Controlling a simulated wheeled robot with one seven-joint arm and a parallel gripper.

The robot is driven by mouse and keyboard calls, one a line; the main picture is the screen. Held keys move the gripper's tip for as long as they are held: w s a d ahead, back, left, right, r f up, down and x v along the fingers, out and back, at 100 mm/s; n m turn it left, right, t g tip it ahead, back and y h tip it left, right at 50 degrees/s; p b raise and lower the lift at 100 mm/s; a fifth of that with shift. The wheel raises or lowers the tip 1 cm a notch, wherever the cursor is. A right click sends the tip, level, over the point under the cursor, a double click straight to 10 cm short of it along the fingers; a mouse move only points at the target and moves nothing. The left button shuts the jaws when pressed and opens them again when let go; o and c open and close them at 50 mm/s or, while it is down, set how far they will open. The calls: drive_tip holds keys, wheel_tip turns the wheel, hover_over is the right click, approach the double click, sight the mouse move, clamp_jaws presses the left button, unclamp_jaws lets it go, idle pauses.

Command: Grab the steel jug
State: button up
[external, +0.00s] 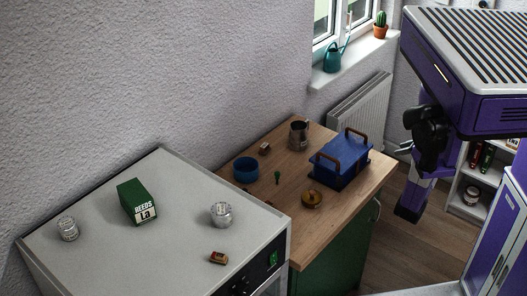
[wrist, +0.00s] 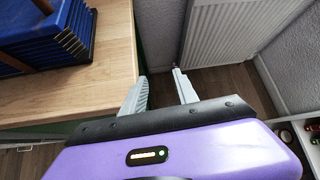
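The steel jug (external: 299,135) stands upright on the wooden counter (external: 318,223), near its back edge by the wall. It is behind and to the left of the blue box and does not show in the wrist view. My gripper (wrist: 161,76) is open and empty, its two grey fingers apart, beyond the counter's right edge and over the floor. In the external view my dark wrist is right of the counter, well away from the jug; the fingers show only in small part there.
A blue box with brown handles (external: 341,163) sits on the counter, also in the wrist view (wrist: 40,40). A radiator (external: 360,105) stands behind.

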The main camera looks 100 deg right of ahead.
drive_tip(key=w+d+r+y+p, duration=0.1)
drive_tip(key=w+r+p, duration=0.45)
drive_tip(key=r, duration=0.55)
drive_tip(key=n+t+y+b, duration=0.2)
drive_tip(key=b, duration=0.7)
approach(308, 124)
drive_tip(key=s+d+x, duration=0.1)
drive_tip(key=x, duration=0.3)
drive_tip(key=shift+a+p+x, duration=0.2)
drive_tip(key=shift+x, duration=1.55)
drive_tip(key=shift+a+p+x, duration=0.2)
drive_tip(key=shift+a+x, duration=0.05)
drive_tip(key=shift+x, duration=1.55)
drive_tip(key=shift+w, duration=0.1)
clamp_jaws()
drive_tip(key=shift+r, duration=0.1)
